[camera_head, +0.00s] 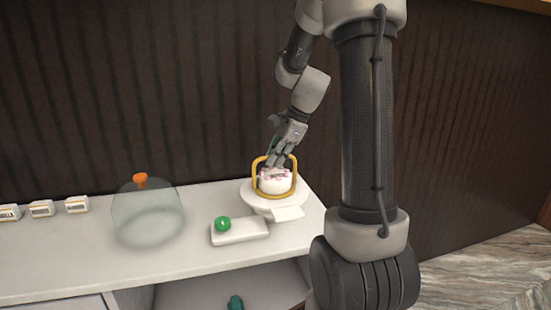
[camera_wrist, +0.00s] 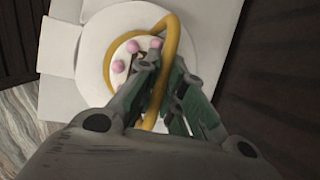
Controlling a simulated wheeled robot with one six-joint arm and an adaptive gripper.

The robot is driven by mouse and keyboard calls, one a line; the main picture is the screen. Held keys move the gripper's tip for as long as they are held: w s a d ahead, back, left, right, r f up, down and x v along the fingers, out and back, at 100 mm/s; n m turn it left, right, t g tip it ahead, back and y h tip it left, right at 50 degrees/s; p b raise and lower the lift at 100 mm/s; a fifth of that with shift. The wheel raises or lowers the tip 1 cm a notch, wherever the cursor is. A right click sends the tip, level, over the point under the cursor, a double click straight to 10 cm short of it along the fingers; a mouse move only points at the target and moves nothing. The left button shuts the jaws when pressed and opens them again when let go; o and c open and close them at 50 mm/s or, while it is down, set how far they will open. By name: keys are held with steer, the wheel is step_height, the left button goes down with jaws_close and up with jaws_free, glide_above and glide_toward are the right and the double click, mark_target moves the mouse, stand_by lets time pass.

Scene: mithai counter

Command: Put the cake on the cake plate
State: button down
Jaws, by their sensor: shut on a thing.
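The cake (camera_head: 275,185) is small, round and white, with pink balls on top. A golden hoop-shaped handle (camera_head: 257,178) stands around it. The white cake plate (camera_head: 246,192) is directly below the cake at the counter's right end; the cake looks upright over its middle, and I cannot tell whether any gap is left between them. My gripper (camera_head: 276,162) is above the cake, shut on the handle. In the wrist view, the handle (camera_wrist: 171,35) passes between the fingers of my gripper (camera_wrist: 166,72), which hide part of the cake (camera_wrist: 118,58). The plate (camera_wrist: 92,80) surrounds it.
A white card (camera_head: 289,213) is in front of the plate. A white block (camera_head: 240,233) with a green ball (camera_head: 222,224) stands left of it. A clear dome (camera_head: 147,215) with an orange knob (camera_head: 140,179) is farther left. Small labelled boxes (camera_head: 41,209) line the far left.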

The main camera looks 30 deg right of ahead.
steer(key=c, duration=1.5)
jaws_free()
steer(key=shift+f, duration=0.1)
steer(key=v, duration=1.2)
steer(key=s+a+f+n+h, duration=0.1)
steer(key=s+a+n, duration=0.2)
steer(key=s+n, duration=0.3)
steer(key=s+a+f+n+h, duration=0.1)
steer(key=s+a+n, duration=0.2)
steer(key=s+n, duration=0.4)
steer(key=s+a+f+n+t+h, duration=0.1)
steer(key=s+a+n, duration=0.2)
steer(key=s+n, duration=0.4)
steer(key=shift+s+a+f+n+h, duration=0.2)
steer(key=shift+f+n+h, duration=0.05)
steer(key=shift+n+h, duration=0.15)
